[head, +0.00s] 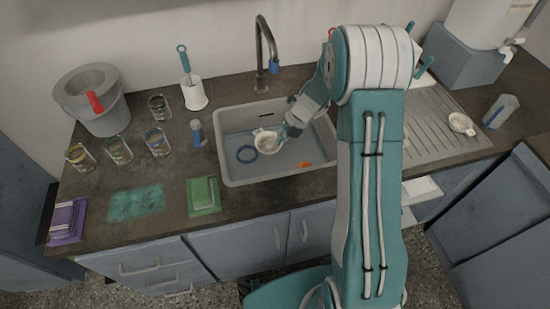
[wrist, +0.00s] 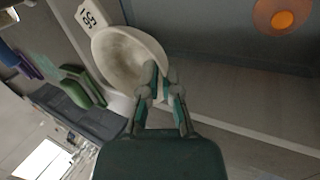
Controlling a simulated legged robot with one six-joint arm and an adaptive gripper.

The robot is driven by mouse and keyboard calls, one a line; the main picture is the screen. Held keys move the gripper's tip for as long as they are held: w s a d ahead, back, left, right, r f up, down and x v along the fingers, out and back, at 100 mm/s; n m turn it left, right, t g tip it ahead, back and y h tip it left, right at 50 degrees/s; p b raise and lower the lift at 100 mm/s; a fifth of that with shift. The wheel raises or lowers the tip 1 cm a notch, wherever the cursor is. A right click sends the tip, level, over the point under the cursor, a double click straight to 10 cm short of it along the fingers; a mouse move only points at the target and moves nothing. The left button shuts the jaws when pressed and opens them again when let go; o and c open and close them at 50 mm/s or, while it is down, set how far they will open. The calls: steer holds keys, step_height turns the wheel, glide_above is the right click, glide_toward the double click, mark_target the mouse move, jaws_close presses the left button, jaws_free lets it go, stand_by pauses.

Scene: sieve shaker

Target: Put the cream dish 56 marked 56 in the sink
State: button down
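The cream dish 56 (head: 266,141) is a small round bowl with a flat tab. In the wrist view the dish (wrist: 128,58) shows its tab with dark digits, turned on its side. My gripper (head: 285,136) is at the dish's right side in the head view. In the wrist view its fingertips (wrist: 160,88) are closed on the near rim of the dish. The dish is tilted and inside the outline of the grey sink (head: 228,122). I cannot tell its exact height above the sink floor.
Another pale dish (head: 461,124) lies on the drainboard (head: 430,130) at right. Several glass beakers (head: 157,142) and a grey bucket (head: 95,98) stand at left.

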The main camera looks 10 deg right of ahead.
mark_target(279, 170)
steer(key=shift+w, duration=0.2)
steer(key=shift+w+f, duration=0.1)
steer(key=shift+f, duration=0.1)
step_height(279, 170, down, 17)
steer(key=shift+r, duration=0.15)
stand_by(0.6)
steer(key=c, duration=0.8)
jaws_free()
steer(key=shift+r, duration=0.1)
